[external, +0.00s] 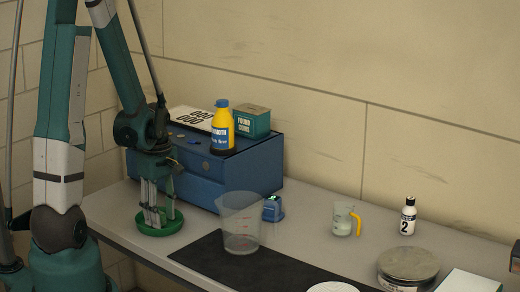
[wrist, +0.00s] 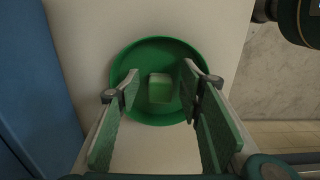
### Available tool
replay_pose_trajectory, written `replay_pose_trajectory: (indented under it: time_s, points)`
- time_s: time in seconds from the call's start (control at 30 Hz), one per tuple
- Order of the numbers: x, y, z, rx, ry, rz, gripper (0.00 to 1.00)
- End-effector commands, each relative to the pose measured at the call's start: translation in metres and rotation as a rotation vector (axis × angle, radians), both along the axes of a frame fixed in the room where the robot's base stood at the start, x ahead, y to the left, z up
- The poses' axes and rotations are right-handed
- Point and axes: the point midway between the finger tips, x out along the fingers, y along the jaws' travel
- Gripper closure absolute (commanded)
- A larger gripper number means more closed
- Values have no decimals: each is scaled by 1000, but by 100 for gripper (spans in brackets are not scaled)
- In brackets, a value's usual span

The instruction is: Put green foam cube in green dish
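The green dish (external: 176,225) is a shallow round bowl on the grey table, left of the blue cabinet. It also shows in the wrist view (wrist: 160,48). The green foam cube (wrist: 160,88), paler on one face, appears inside the dish in the wrist view. My gripper (external: 155,221) points down over the dish. In the wrist view its two fingers (wrist: 161,82) are spread on either side of the cube, with a gap on both sides. I cannot make out the cube in the external view, where the fingers and dish rim are in front.
The blue cabinet (external: 240,178) stands close to the right, with a yellow bottle (external: 222,130) and a green tin (external: 252,121) on top. A clear beaker (external: 241,225) and a blue object (external: 273,208) stand right of the dish. A dark mat (external: 275,268) lies in front.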

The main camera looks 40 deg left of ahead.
Motion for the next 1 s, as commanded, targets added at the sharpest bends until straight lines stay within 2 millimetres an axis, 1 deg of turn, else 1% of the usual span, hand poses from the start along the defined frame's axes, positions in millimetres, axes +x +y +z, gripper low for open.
replay_pose_trajectory:
  time_s: [0.17, 0.27, 0.8, 1.0]
  points:
    - [0, 0, 2, 0, 0, 0, 63]
    - [0, 0, 8, 0, 0, 0, 63]
    - [0, 0, 63, 0, 0, 0, 63]
    - [0, 0, 71, 0, 0, 0, 63]
